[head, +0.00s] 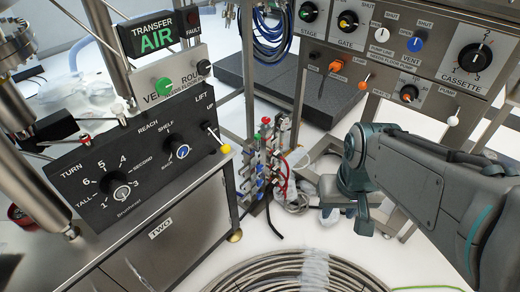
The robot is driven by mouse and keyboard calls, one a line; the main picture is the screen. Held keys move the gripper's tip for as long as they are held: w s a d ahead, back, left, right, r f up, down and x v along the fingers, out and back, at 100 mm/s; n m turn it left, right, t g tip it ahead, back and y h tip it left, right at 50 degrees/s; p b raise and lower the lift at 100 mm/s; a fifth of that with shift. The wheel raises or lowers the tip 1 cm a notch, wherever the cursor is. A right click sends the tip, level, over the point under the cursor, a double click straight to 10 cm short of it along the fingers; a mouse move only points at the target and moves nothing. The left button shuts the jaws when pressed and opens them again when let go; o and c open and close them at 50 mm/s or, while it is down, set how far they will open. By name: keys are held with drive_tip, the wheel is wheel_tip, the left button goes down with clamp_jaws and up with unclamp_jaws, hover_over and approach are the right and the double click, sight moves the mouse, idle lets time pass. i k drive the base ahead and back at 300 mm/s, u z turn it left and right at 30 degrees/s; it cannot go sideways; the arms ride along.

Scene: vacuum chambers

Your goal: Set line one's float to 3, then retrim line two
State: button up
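No float tube or scale that I can pick out as line one or line two shows clearly in the head view. A small upright cluster of fittings (266,165) with red, blue and white caps stands in the middle, too small to read. My arm comes in from the right, and my gripper (345,212) seems to be the small grey end hanging below the wrist. Its fingers are too unclear to tell open from shut. It is apart from the fittings, to their right, and I see nothing held in it.
A black dial panel (135,165) stands at left on a cabinet marked TWO (165,245), under a lit TRANSFER AIR sign (157,40). A knob panel (400,50) spans the upper right. Coiled hose (290,275) lies on the white floor in front.

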sight(259, 196)
drive_tip(key=z, duration=0.1)
drive_tip(key=k, duration=0.35)
drive_tip(key=u, duration=0.25)
drive_tip(key=i, duration=1.2)
drive_tip(key=z, duration=0.7)
